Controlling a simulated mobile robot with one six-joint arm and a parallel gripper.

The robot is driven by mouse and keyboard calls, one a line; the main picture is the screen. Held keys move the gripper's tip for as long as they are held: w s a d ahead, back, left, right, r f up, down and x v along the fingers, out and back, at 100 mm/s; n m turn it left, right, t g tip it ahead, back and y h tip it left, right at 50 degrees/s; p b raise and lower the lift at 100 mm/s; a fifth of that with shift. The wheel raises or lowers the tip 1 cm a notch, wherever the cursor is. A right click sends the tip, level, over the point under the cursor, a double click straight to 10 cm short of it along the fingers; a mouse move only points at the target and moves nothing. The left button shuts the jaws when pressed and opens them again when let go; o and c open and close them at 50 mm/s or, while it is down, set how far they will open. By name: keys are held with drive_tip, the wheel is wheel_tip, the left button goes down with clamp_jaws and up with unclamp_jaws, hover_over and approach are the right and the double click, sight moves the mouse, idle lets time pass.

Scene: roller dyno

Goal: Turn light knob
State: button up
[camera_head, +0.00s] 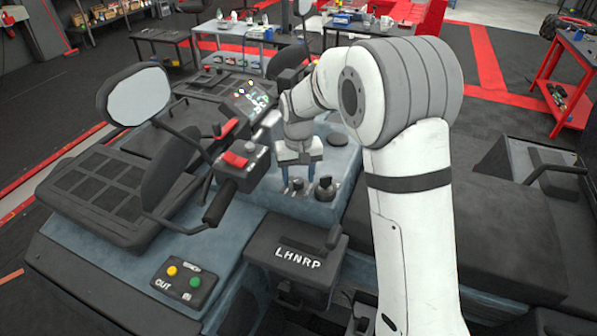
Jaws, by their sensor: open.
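My gripper (299,184) points down at the blue-grey console in the middle of the view. Its jaws are apart, with a small dark knob (298,185) showing between or just behind the fingertips; I cannot tell whether they touch it. A second black knob (325,188) stands on the console just right of the gripper. Which of the two is the light knob cannot be told, as no label shows. My white arm covers the console to the right.
A black handlebar (216,203) with a red switch and mirror (138,97) rises left of the gripper. A black gear box marked LHNRP (297,257) stands in front. A button panel (185,284) lies at front left. Work tables stand behind.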

drive_tip(key=shift+f, duration=0.35)
drive_tip(key=shift+c, duration=0.5)
drive_tip(key=c, duration=0.9)
drive_tip(key=shift+n, duration=0.3)
drive_tip(key=n+b, duration=0.1)
drive_tip(key=n, duration=0.2)
drive_tip(key=shift+n+b, duration=0.3)
drive_tip(key=n+b, duration=0.1)
drive_tip(key=n, duration=0.3)
drive_tip(key=shift+n, duration=0.3)
